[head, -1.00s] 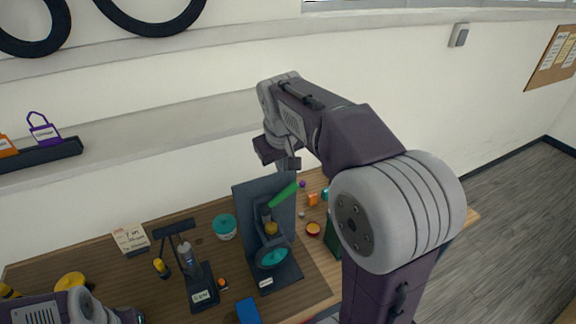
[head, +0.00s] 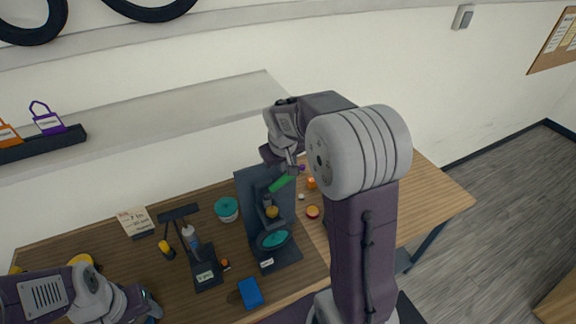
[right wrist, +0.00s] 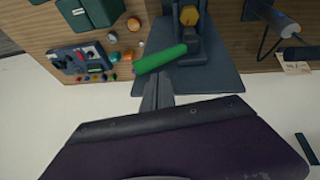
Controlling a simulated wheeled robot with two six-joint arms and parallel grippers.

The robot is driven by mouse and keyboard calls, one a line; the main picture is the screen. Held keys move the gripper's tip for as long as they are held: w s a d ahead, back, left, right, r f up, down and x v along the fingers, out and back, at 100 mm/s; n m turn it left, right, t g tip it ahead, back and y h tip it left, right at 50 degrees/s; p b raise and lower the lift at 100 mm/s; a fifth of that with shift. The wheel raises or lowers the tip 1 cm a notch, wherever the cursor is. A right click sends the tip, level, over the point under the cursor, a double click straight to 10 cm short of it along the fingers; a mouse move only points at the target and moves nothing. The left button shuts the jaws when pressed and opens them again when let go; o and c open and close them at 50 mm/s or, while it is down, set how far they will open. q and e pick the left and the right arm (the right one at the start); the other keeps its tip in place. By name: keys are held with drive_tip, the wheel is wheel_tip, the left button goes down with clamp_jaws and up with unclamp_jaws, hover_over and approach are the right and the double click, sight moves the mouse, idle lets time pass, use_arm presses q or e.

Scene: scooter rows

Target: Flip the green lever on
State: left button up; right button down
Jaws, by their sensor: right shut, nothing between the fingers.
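The green lever (head: 282,183) sticks out up and to the right from a dark stand with an upright back panel (head: 252,190). In the right wrist view the green lever (right wrist: 160,58) lies slanted just beyond my fingertips. My right gripper (head: 292,166) is above the lever's free end, pointing down. Its fingers (right wrist: 155,92) are shut and empty, with tips at or very near the lever; I cannot tell whether they touch. My left gripper (head: 150,303) is low at the left over the table, its fingers too unclear to read.
On the wooden table (head: 425,195), a teal-lidded jar (head: 227,208), a second dark stand (head: 203,262) and a blue block (head: 250,292) stand left of or in front of the lever stand. Small round items (head: 313,211) lie right of it. A wall shelf (head: 170,120) runs behind.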

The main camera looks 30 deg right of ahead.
sight(284, 180)
use_arm(q)
drive_tip(key=shift+r+p, duration=0.55)
drive_tip(key=shift+r, duration=0.25)
use_arm(e)
drive_tip(key=f, duration=0.1)
drive_tip(key=d+f, duration=0.2)
drive_tip(key=shift+w+f, duration=0.15)
drive_tip(key=shift+w, duration=0.1)
